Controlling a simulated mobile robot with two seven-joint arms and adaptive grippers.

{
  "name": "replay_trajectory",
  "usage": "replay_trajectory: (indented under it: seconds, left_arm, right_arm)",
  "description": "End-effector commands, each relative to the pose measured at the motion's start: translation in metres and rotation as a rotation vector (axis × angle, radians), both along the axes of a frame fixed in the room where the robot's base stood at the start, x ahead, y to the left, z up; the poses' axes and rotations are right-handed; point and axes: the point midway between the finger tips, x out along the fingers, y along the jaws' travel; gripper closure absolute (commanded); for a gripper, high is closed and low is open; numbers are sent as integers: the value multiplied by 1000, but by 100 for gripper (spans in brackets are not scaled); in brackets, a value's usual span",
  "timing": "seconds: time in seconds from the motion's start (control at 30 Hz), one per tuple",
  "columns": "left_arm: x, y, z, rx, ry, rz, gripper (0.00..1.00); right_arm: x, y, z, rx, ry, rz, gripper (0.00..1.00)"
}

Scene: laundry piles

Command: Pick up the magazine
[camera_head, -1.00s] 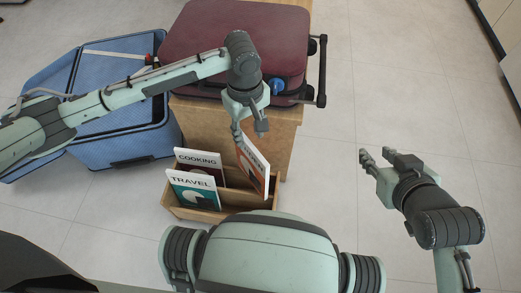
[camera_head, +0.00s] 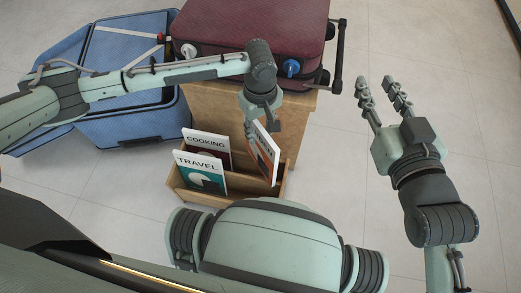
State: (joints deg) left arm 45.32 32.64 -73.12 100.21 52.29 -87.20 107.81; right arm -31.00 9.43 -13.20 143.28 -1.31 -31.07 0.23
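A white-edged magazine with an orange and dark cover (camera_head: 265,158) stands tilted at the right side of a wooden magazine rack (camera_head: 211,200). The COOKING magazine (camera_head: 208,142) and the TRAVEL magazine (camera_head: 199,168) stand to its left in the same rack. My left gripper (camera_head: 262,128) points down at the top of the orange magazine, its fingers around or beside the upper edge. Whether they touch or grip it cannot be told. My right gripper (camera_head: 380,98) is open and empty, over the floor to the right.
A wooden cabinet (camera_head: 299,122) stands behind the rack, with a dark red suitcase (camera_head: 230,20) on top. An open blue suitcase (camera_head: 130,100) lies at the left. The tiled floor at the right is clear.

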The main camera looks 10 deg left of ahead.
Motion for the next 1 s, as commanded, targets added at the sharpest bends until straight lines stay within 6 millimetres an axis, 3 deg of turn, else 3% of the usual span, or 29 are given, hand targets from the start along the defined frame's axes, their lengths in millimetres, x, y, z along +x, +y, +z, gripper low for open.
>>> replay_trajectory:
  seconds: [0.27,0.57,1.0]
  left_arm:
    - [0,0,-1,0,0,0,64]
    - [0,0,-1,0,0,0,100]
    - [0,0,-1,-1,-1,0,100]
  right_arm:
    - [0,2,3,6,-12,3,68]
    - [0,1,3,5,-11,2,68]
    - [0,1,3,4,-10,2,68]
